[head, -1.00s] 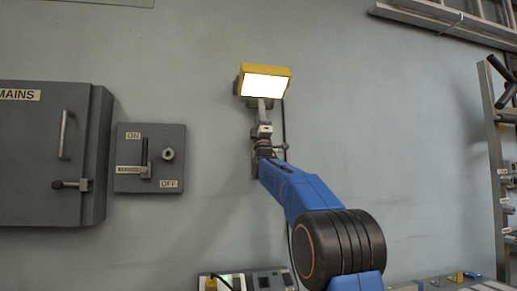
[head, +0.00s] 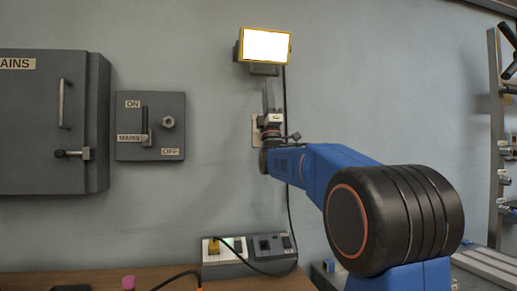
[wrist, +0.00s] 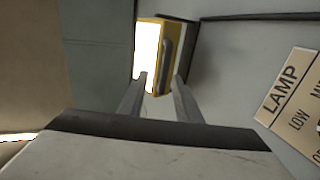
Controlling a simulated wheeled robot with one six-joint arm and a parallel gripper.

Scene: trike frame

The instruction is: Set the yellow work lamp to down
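The yellow work lamp (head: 265,45) is on the wall at the top centre of the head view, its lit white face turned outward toward the camera. In the wrist view the lamp (wrist: 158,58) shows as a yellow housing with a dark bar and a glowing face, just beyond the fingertips. My gripper (head: 269,84) is below the lamp in the head view. In the wrist view its two fingers (wrist: 160,82) are apart with nothing held between them. Whether a fingertip touches the lamp I cannot tell.
A LAMP label plate (wrist: 295,100) is at right in the wrist view. Left on the wall are a MAINS switch box (head: 150,127) and a grey cabinet (head: 45,120). A power strip (head: 230,268) is below, its cable running up the wall. A rack (head: 497,140) stands at right.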

